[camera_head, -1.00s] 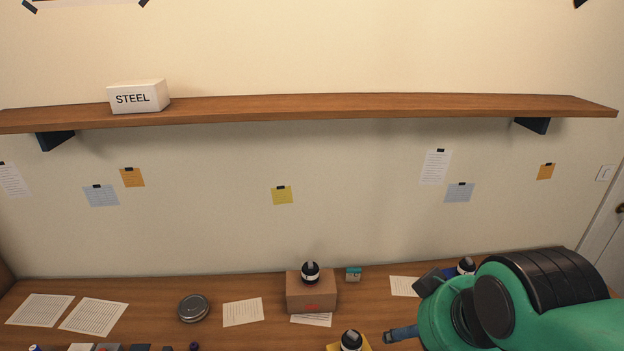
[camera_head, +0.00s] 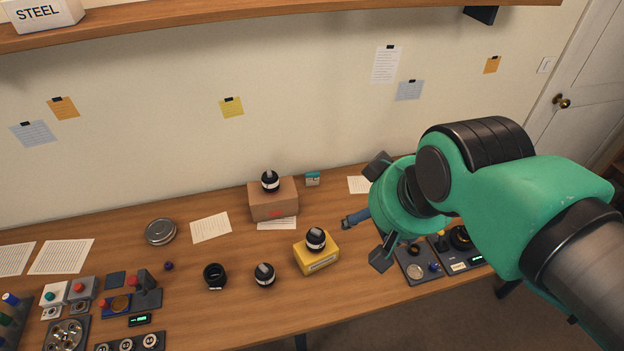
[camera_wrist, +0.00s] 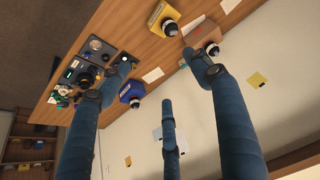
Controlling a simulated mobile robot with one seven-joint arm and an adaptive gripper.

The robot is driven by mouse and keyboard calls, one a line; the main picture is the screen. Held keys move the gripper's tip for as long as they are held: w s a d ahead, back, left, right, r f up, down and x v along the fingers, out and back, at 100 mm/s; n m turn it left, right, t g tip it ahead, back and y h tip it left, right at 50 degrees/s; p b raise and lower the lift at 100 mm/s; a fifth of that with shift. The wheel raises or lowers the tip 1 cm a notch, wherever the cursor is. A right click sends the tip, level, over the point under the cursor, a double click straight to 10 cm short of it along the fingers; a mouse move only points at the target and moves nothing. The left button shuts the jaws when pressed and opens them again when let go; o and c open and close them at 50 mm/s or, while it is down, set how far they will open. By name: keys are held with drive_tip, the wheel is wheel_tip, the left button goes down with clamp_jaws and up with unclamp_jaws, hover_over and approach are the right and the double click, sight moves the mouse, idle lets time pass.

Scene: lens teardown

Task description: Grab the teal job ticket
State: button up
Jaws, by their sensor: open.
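A small teal-and-white piece (camera_head: 312,179), which looks like the teal job ticket, stands at the back of the wooden table, just right of a cardboard box. It is small and I cannot read it. My gripper (camera_head: 366,213) is open with its fingers spread, in front and to the right of it, apart from it. In the wrist view my gripper (camera_wrist: 160,76) shows blue fingers with nothing between them.
The cardboard box (camera_head: 274,204) carries a dark lens. A yellow box (camera_head: 317,258) with another lens stands nearer. A blue box (camera_wrist: 131,92) shows in the wrist view. Sheets of paper lie around. Devices crowd the front left and the right. The wall (camera_head: 150,150) rises behind.

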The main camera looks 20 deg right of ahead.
drive_tip(key=shift+c, duration=1)
drive_tip(key=w+d+n+g+p, duration=0.15)
drive_tip(key=w+n, duration=0.25)
drive_tip(key=w, duration=1.2)
drive_tip(key=w+n+g+p, duration=0.15)
drive_tip(key=w+n, duration=0.25)
drive_tip(key=w, duration=1.3)
drive_tip(key=w+d+f+n+g+p, duration=0.1)
drive_tip(key=w+f+n+p, duration=0.25)
drive_tip(key=w+f, duration=1)
drive_tip(key=w+d+f+n, duration=0.1)
drive_tip(key=w+f+n, duration=0.1)
drive_tip(key=w+f, duration=0.3)
drive_tip(key=w+f+n+g+p, duration=0.1)
drive_tip(key=w+f+n, duration=0.2)
drive_tip(key=f, duration=1)
drive_tip(key=w, duration=0.2)
drive_tip(key=shift+w+d+f+g, duration=0.15)
drive_tip(key=shift+w+d+g, duration=0.15)
drive_tip(key=shift+w+d, duration=0.1)
